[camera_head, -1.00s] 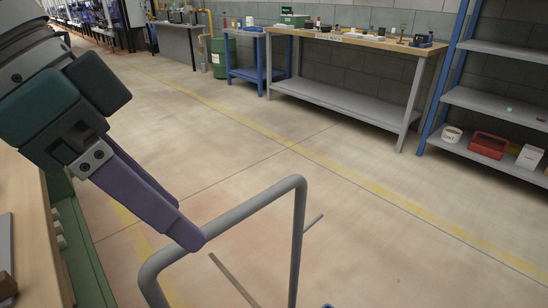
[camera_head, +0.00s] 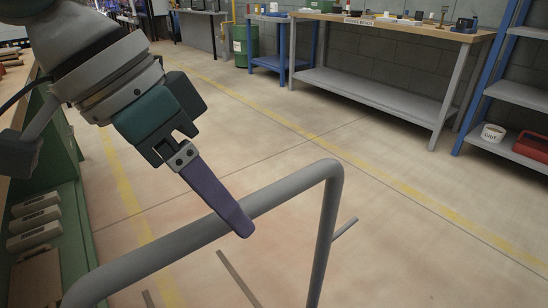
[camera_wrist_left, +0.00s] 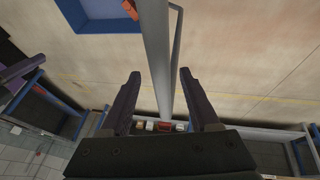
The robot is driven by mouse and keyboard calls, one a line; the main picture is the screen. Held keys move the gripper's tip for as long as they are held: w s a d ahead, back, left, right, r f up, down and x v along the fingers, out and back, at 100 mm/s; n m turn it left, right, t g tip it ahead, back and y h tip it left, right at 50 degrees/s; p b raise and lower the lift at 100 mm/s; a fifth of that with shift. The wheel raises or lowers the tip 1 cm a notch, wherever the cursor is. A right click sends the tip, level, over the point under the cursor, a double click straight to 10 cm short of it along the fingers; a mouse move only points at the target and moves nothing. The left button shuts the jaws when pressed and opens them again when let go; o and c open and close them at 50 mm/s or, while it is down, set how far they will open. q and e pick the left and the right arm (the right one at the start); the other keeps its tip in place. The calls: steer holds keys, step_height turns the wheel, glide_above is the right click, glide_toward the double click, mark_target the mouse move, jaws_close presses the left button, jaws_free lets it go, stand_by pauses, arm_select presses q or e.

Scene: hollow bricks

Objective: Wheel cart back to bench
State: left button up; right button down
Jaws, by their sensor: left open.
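The cart shows as a grey tubular handle (camera_head: 200,238) that crosses the lower part of the head view and bends down at its right end. My left gripper (camera_head: 243,228) is at the handle bar, with a purple finger slanting down across it. In the left wrist view, the two fingers of my left gripper (camera_wrist_left: 158,98) stand apart on either side of the grey bar (camera_wrist_left: 156,50). I cannot tell whether they touch it. A blue-edged tray (camera_wrist_left: 108,27), perhaps part of the cart, shows at the top. A wood-topped bench (camera_head: 385,27) stands against the back wall.
A blue-posted shelf (camera_head: 480,90) stands at the right, and a small blue table (camera_head: 268,62) and a green drum (camera_head: 243,45) at the back. A green cabinet (camera_head: 70,215) is close at the left. The floor between is clear, with yellow lines.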

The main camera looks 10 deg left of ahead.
arm_select(q)
steer(key=shift+w+d+f, duration=0.1)
steer(key=shift+d+f, duration=0.05)
steer(key=shift+f, duration=0.2)
jaws_close()
stand_by(0.3)
stand_by(0.9)
